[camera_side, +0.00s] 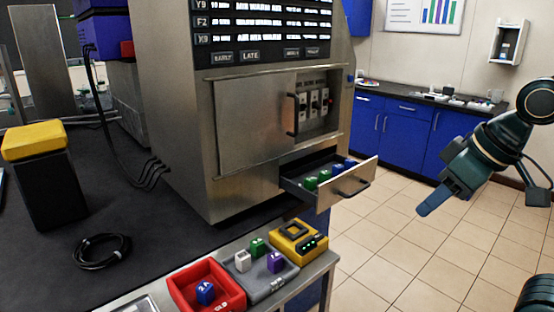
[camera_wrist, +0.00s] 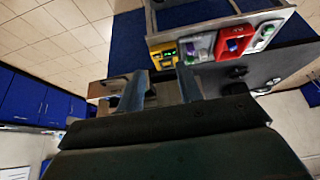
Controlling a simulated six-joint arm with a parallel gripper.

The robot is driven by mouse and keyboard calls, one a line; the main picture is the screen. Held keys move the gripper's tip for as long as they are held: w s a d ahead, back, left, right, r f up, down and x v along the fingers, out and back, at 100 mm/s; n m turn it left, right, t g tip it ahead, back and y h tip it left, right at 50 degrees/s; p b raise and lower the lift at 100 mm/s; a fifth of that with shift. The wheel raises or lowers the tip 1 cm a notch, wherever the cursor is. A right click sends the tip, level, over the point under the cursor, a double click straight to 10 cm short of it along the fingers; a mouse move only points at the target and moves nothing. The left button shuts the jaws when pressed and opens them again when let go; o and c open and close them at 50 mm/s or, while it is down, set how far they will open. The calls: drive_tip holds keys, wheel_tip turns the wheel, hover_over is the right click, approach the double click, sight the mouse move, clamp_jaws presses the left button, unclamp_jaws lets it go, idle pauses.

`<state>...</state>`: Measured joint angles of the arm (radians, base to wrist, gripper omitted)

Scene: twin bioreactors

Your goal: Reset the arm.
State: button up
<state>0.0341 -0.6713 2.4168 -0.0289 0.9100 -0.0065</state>
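My gripper (camera_side: 437,198) hangs in the air at the right of the side view, well right of the open drawer and touching nothing. In the wrist view its two fingers (camera_wrist: 162,86) stand apart with a gap between them, and I see nothing held there. The dark gripper body fills the bottom of that view.
A steel machine (camera_side: 190,110) has an open drawer (camera_side: 345,188) jutting out with green and blue blocks inside. On the bench front are a red tray (camera_side: 232,296), a grey tray (camera_side: 262,290) with blocks, and a yellow device (camera_side: 298,242). Open floor lies below my gripper.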

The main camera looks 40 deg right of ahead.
drive_tip(key=shift+s+a+f, duration=0.1)
drive_tip(key=shift+s+f, duration=0.8)
drive_tip(key=shift+s, duration=0.25)
